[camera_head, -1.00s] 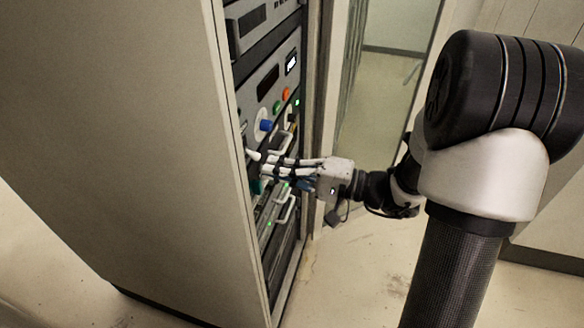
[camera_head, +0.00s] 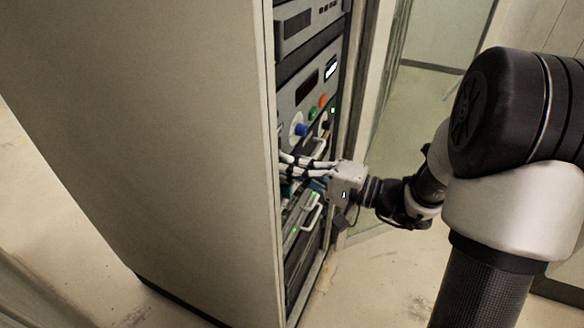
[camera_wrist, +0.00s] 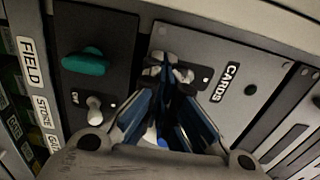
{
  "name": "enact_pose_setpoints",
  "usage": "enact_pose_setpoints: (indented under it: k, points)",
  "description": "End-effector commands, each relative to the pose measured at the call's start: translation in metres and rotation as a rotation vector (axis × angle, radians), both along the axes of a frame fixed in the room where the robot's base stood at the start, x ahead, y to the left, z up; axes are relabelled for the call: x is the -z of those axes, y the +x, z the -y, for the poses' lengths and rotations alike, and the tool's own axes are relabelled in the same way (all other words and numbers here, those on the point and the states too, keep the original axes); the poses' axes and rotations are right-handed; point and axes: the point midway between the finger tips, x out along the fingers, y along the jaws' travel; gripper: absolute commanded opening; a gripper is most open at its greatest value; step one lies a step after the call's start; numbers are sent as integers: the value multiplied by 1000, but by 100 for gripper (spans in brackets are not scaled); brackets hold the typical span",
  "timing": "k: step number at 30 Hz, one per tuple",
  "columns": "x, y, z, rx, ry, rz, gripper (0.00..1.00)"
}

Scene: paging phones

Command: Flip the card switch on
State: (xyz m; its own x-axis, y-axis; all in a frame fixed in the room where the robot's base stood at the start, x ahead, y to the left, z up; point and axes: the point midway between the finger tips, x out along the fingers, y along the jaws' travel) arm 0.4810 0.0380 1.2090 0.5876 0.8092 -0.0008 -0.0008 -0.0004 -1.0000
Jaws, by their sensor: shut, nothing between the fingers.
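The grey card panel with the CARDS label (camera_wrist: 226,82) shows in the wrist view, tilted. My gripper (camera_wrist: 168,72) is shut and empty, its fingertips close together in front of this panel, left of the label. A small pale metal part shows around the fingertips; I cannot tell whether it is the card switch or part of the fingers. Contact cannot be told. In the head view my gripper (camera_head: 290,166) reaches from the right into the rack front (camera_head: 306,92), and its tips are partly hidden by the cabinet edge.
In the wrist view, a dark panel on the left carries a teal knob (camera_wrist: 86,63) and a metal toggle (camera_wrist: 94,108). In the head view, a blue knob (camera_head: 300,130) sits above my gripper and a pale handle (camera_head: 311,214) below. The cabinet side (camera_head: 180,130) bounds the left.

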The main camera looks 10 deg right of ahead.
Motion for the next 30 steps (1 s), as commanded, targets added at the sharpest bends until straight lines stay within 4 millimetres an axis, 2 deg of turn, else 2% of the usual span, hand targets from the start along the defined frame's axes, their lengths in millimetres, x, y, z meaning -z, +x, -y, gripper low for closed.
enact_pose_setpoints:
  k: [12, 30]
  points:
    - [-14, 0, 0, 0, 0, 1, 0]
    - [0, 0, 1, 1, 0, 1, 0]
